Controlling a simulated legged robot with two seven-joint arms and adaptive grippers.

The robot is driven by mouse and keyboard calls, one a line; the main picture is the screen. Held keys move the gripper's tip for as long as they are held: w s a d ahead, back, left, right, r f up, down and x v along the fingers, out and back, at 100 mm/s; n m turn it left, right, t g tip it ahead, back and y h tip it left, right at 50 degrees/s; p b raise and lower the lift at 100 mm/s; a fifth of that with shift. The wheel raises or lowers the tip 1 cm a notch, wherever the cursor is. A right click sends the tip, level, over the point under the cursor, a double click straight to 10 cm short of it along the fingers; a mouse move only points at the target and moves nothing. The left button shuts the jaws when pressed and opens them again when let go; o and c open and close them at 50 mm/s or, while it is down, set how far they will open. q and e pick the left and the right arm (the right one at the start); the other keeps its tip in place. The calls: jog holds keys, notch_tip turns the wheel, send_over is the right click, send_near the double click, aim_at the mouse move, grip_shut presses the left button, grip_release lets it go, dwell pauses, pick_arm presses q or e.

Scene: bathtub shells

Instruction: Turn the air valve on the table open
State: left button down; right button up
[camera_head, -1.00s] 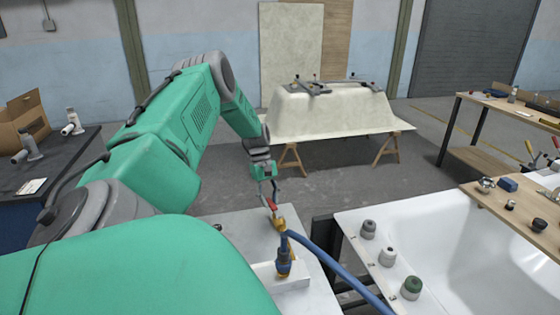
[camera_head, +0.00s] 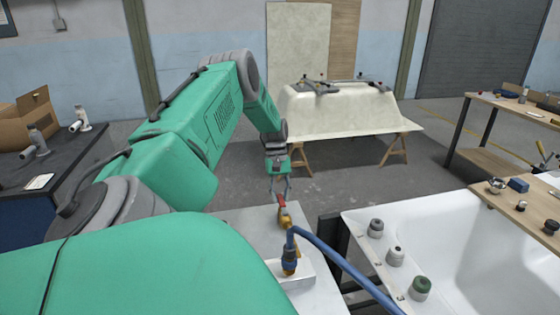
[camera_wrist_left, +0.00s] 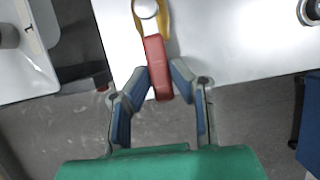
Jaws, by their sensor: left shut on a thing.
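The air valve has a brass body (camera_head: 286,221) and a red lever handle (camera_head: 281,201), and it stands at the far end of the pale table (camera_head: 240,221). My left gripper (camera_head: 280,192) reaches the red handle from beyond the table edge. In the left wrist view, its two fingers (camera_wrist_left: 160,78) close on the sides of the red handle (camera_wrist_left: 155,53), near its end. My right gripper is not in view.
A white tub (camera_head: 470,240) with several knobs on its rim stands at the right of the table. An upturned tub shell (camera_head: 340,108) rests on trestles behind. A dark bench (camera_head: 62,172) with a cardboard box (camera_head: 35,119) is at the left. Grey floor lies between.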

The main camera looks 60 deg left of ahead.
pick_arm(q)
jog(key=c, duration=1.4)
grip_release()
jog(key=shift+w+d+r, duration=0.1)
jog(key=shift+w+r, duration=0.1)
jog(key=shift+w, duration=0.2)
jog(key=shift+c, duration=0.2)
jog(key=shift+s+d, duration=0.1)
jog(key=shift+d, duration=0.05)
jog(key=v, duration=1.2)
jog(key=shift+f, duration=0.15)
jog(key=shift+f, duration=0.1)
